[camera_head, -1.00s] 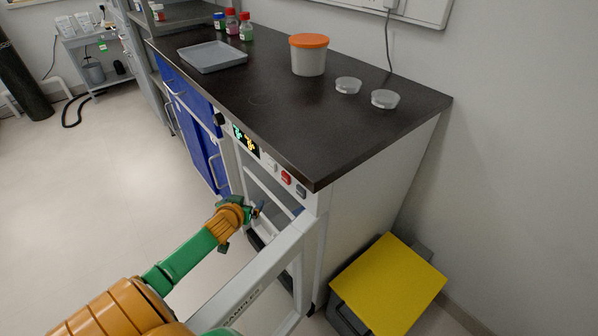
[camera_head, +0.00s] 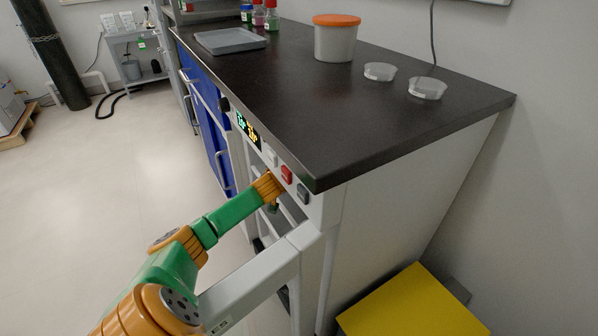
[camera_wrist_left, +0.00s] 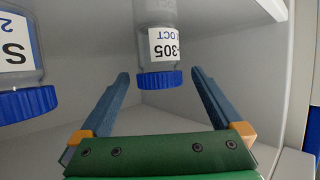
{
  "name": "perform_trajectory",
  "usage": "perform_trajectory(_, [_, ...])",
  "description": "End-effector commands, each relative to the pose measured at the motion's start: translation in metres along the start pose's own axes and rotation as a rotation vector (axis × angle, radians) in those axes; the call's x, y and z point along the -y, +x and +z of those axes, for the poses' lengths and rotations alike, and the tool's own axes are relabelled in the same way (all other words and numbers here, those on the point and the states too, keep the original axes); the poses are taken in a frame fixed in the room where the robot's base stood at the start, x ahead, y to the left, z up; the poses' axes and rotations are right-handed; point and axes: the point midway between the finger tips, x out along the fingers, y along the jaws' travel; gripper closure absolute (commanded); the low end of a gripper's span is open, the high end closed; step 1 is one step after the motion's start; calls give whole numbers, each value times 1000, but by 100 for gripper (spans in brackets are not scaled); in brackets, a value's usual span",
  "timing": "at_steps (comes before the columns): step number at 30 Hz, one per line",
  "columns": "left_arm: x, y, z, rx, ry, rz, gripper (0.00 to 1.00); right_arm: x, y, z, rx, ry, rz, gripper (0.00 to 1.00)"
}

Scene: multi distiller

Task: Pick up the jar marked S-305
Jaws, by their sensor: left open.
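The jar with a blue lid and a white label reading "305" and "OCT" (camera_wrist_left: 160,47) is at the top middle of the left wrist view, lid toward the bottom of the picture. The start of its label is out of sight. My left gripper (camera_wrist_left: 160,74) is open, with one blue finger on each side of the lid and gaps visible. In the head view my left arm reaches into the open cabinet below the counter; the gripper (camera_head: 272,207) is mostly hidden there, and the jar cannot be seen. My right gripper is not in view.
A second blue-lidded jar (camera_wrist_left: 22,75) is at the left of the wrist view, its label partly cut off. The cabinet's open door (camera_head: 262,278) is beside my arm. On the dark counter (camera_head: 290,115) are a grey tray (camera_head: 230,41), an orange-lidded tub (camera_head: 335,40) and small dishes.

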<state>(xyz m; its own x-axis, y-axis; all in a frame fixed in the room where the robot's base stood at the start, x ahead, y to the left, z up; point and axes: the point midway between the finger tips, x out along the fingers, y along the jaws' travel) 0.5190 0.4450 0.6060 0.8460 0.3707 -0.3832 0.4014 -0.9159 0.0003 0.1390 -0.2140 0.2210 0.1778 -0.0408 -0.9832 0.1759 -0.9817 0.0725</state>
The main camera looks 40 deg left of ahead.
Motion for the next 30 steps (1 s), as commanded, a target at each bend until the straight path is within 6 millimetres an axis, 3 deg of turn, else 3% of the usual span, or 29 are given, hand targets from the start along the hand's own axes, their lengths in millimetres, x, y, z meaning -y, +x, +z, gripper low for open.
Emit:
perform_trajectory(3, [0, 0, 0, 0, 0, 0, 0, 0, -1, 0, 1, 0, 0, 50])
perform_trajectory(4, [0, 0, 0, 1, 0, 1, 5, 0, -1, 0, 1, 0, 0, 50])
perform_trajectory(14, [0, -1, 0, 1, 1, 1, 94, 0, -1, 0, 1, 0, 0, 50])
perform_trajectory(23, [0, -3, -7, -1, 1, 1, 94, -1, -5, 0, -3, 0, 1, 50])
perform_trajectory(25, [-1, -8, -17, -2, 1, 2, 94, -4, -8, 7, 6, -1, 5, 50])
perform_trajectory(30, [18, -29, -7, 5, 8, 0, 94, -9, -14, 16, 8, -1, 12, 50])
